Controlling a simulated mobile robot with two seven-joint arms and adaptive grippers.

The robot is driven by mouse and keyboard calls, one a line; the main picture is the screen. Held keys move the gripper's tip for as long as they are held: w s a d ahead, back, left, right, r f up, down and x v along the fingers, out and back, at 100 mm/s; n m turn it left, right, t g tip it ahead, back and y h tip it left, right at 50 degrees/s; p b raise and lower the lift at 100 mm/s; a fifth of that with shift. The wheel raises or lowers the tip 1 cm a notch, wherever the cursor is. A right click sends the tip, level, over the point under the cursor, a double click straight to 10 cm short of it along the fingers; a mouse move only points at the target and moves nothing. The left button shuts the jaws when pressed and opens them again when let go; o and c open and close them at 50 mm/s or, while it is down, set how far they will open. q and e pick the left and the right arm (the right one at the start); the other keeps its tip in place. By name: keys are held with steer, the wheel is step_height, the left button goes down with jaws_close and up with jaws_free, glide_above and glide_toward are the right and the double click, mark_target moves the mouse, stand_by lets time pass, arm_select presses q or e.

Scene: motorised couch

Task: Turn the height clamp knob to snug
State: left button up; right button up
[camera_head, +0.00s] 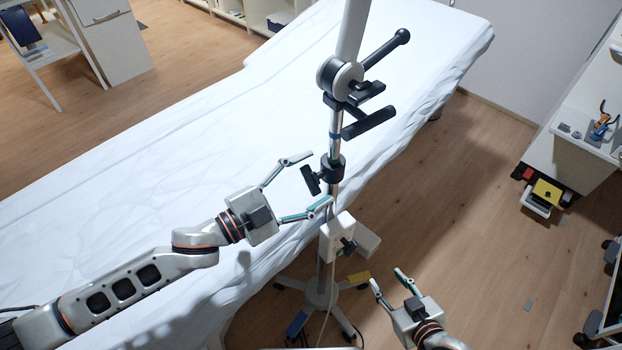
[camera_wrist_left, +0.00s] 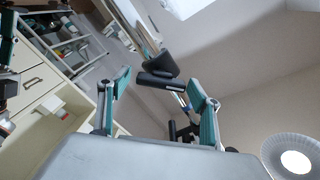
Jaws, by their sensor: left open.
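The height clamp knob (camera_head: 310,181) is a black T-shaped bar at the left side of a black clamp collar (camera_head: 333,168) on the upright metal pole (camera_head: 334,140). My left gripper (camera_head: 318,180) is open, with one fingertip above the knob and one below it in the head view. In the left wrist view, the black bar (camera_wrist_left: 160,81) shows between the two teal fingertips, with gaps on both sides. I cannot tell whether any finger touches it. My right gripper (camera_head: 387,278) is open and empty, low and right of the pole.
A clamp head with a black lever (camera_head: 388,47) sits higher on the pole, and a white box (camera_head: 337,236) hangs below the collar. The wheeled base (camera_head: 320,292) stands on the wooden floor. The white-covered couch (camera_head: 140,190) lies behind and left.

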arm_select(q)
steer(key=shift+a, duration=0.1)
arm_select(e)
steer(key=shift+d, duration=0.1)
arm_select(q)
steer(key=v, duration=1.2)
